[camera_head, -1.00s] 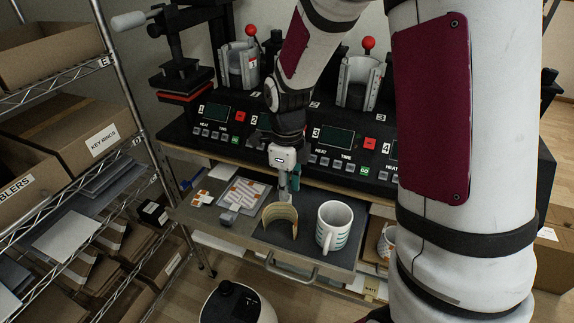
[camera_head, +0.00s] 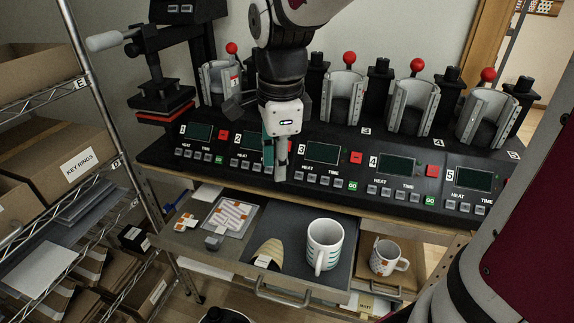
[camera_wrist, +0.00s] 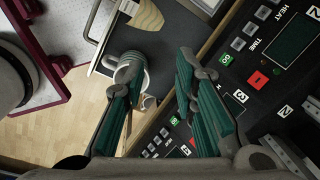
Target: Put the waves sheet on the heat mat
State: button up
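A tan curved piece with pale wavy lines (camera_head: 268,254) rests on the dark surface of the pulled-out drawer (camera_head: 337,270), left of a white mug with teal bands (camera_head: 325,243). It also shows at the top of the wrist view (camera_wrist: 147,14). I cannot tell whether it is the waves sheet, the heat mat or both together. A flat sheet with orange diagonal stripes (camera_head: 231,216) lies farther left in the drawer. My gripper (camera_head: 275,176) points down above the drawer's back edge, before the press panel. In the wrist view its fingers (camera_wrist: 160,75) are apart with nothing between them.
A row of mug presses with red-knobbed levers (camera_head: 345,88) and numbered control panels (camera_head: 322,153) stands behind the drawer. A second mug with an orange pattern (camera_head: 388,257) sits to the right. A wire shelf with boxes (camera_head: 75,160) stands at the left.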

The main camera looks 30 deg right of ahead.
jog(key=s+r+n+t, duration=0.2)
jog(key=s+n, duration=0.4)
jog(key=n, duration=0.4)
jog(key=s+a+r+n+t, duration=0.1)
jog(key=s+r+n+t, duration=0.1)
jog(key=s+n, duration=0.5)
jog(key=shift+a+r+n, duration=0.2)
jog(key=shift+r+n, duration=0.65)
jog(key=shift+n, duration=1.05)
